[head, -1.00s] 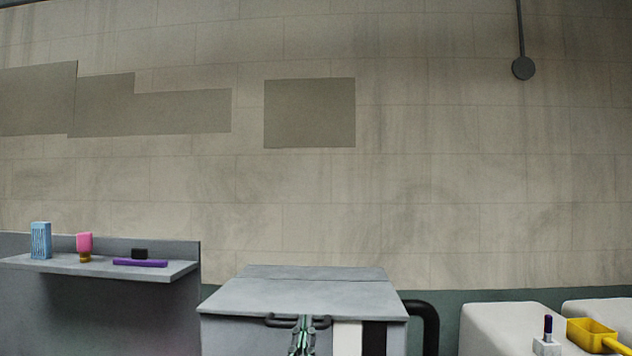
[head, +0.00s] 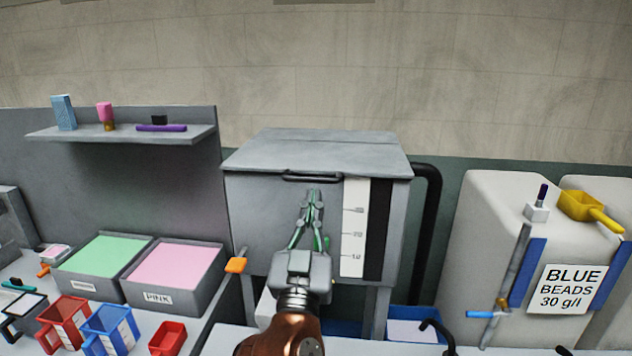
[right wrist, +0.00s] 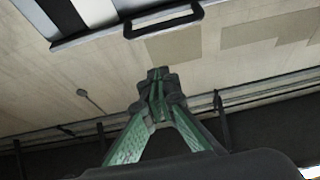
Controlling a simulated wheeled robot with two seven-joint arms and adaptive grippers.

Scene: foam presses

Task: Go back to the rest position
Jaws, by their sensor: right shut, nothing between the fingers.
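My right gripper (head: 313,200) is raised in front of the grey lidded press box (head: 258,215) in the head view, just below the dark lid handle (head: 312,178). Its green fingers are closed together with nothing between them. The right wrist view also shows the shut fingers (right wrist: 157,80), pointing toward the wall, with the handle (right wrist: 163,20) above them and apart from them. The lid (head: 320,152) lies closed on the box. My left gripper does not show in either view.
Bins of green (head: 105,256) and pink (head: 178,266) material stand left, with red (head: 62,322) and blue (head: 110,330) scoops before them. A shelf (head: 120,134) holds small items. A white container labelled blue beads (head: 490,235) stands right, with a yellow scoop (head: 583,207) on top.

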